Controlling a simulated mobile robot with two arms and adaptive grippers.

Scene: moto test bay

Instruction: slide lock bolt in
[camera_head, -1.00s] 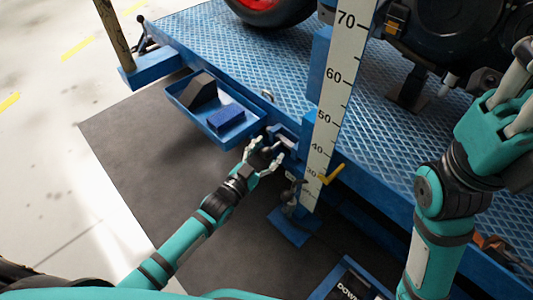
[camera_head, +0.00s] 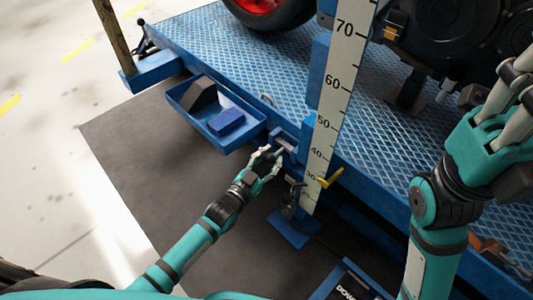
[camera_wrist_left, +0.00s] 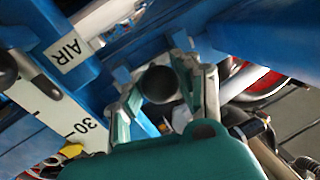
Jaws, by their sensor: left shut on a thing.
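The lock bolt shows in the head view as a small metal piece (camera_head: 283,148) at the blue bracket on the platform's edge, just left of the scale post. Its dark round knob (camera_wrist_left: 158,84) shows end-on in the left wrist view. My left gripper (camera_head: 270,160) is shut on this knob, with one finger on each side of it. The fingers hide part of the bolt, so I cannot tell how deep it sits. My right gripper (camera_head: 508,88) is at the right edge, away from the bolt, partly cut off; its jaw state is unclear.
A blue tray (camera_head: 243,139) with a dark wedge (camera_head: 199,95) and a blue block (camera_head: 226,121) hangs left of the bolt. The numbered scale post (camera_head: 331,105) and a yellow lever (camera_head: 331,177) stand close on the right.

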